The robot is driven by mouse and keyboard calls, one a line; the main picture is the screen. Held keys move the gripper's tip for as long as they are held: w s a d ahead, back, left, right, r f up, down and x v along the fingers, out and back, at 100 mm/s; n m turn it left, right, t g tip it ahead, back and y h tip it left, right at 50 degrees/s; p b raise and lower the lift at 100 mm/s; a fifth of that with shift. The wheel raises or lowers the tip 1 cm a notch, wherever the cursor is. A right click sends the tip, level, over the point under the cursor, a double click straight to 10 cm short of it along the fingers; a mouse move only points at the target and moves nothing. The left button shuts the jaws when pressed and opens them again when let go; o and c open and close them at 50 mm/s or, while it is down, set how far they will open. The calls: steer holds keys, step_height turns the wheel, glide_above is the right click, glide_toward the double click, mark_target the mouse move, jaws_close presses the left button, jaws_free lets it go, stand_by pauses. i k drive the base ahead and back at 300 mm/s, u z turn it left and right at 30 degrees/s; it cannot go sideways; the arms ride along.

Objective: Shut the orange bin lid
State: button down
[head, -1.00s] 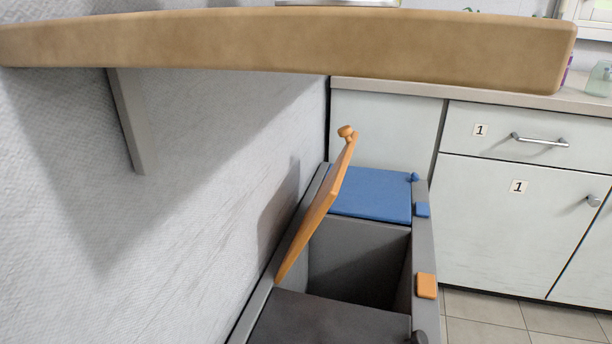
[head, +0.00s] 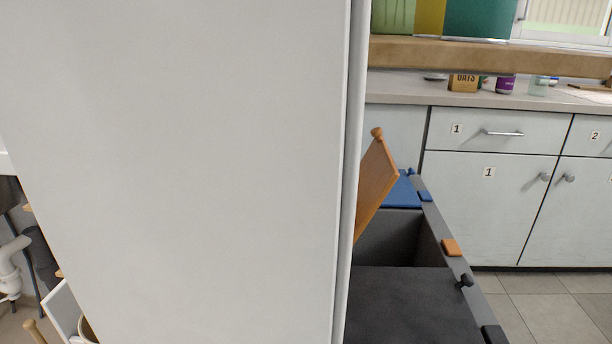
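The orange bin lid (head: 376,184) stands raised and tilted in the head view, with a round knob at its top corner. Its left part is hidden behind a tall white panel. The compartment under it (head: 389,240) is open and dark grey inside. An orange tab (head: 451,247) marks the front rim of that compartment. My gripper is not in view.
The tall white panel (head: 180,170) fills the left half. A blue lid (head: 402,192) and a dark grey lid (head: 410,305) lie shut on either side of the open compartment. A wooden shelf (head: 490,56) crosses above. Cabinets stand behind; tiled floor (head: 560,300) is free at right.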

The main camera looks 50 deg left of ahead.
mark_target(377, 173)
steer(key=u, duration=0.75)
steer(key=k, duration=0.6)
steer(key=z, duration=1.65)
steer(key=i, duration=1.6)
steer(key=u, duration=2.55)
steer(key=i, duration=0.55)
